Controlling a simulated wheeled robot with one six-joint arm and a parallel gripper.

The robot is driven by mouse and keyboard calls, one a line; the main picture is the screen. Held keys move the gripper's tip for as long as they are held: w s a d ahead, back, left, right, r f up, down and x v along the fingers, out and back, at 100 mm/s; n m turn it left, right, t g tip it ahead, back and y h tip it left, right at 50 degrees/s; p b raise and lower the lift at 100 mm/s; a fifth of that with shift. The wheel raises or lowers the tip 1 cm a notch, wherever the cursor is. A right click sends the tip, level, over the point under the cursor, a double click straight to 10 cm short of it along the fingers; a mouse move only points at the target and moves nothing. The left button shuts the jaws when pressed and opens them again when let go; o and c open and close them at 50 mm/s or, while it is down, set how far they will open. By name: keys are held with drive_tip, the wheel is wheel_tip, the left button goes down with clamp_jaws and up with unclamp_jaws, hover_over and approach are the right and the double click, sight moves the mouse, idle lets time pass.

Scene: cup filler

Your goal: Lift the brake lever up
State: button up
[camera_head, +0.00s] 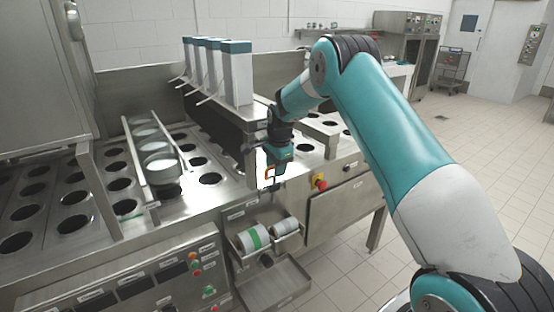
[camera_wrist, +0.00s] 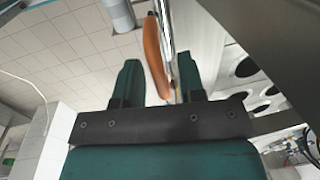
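In the wrist view, an orange handle (camera_wrist: 155,57) on a shiny metal bar runs down into the gap between the two teal fingers of my gripper (camera_wrist: 160,64). I take it to be the brake lever. The fingers are apart, with a visible gap between the left finger and the handle; the handle lies nearer the right finger. In the head view, my gripper (camera_head: 272,171) is at the front edge of the steel machine, with small orange parts around it. The lever's mounting is hidden there.
A red knob (camera_head: 320,182) on yellow sits right of my gripper on the machine front. Film rolls (camera_head: 252,239) are mounted below it. Tall white dispensers (camera_head: 236,75) stand behind. The machine top (camera_head: 222,167) has rows of round holes. Tiled floor (camera_head: 345,246) is free at right.

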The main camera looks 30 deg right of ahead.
wheel_tip(320, 180, up, 17)
drive_tip(key=s+b, duration=0.2)
drive_tip(key=b, duration=0.1)
drive_tip(key=shift+s, duration=0.3)
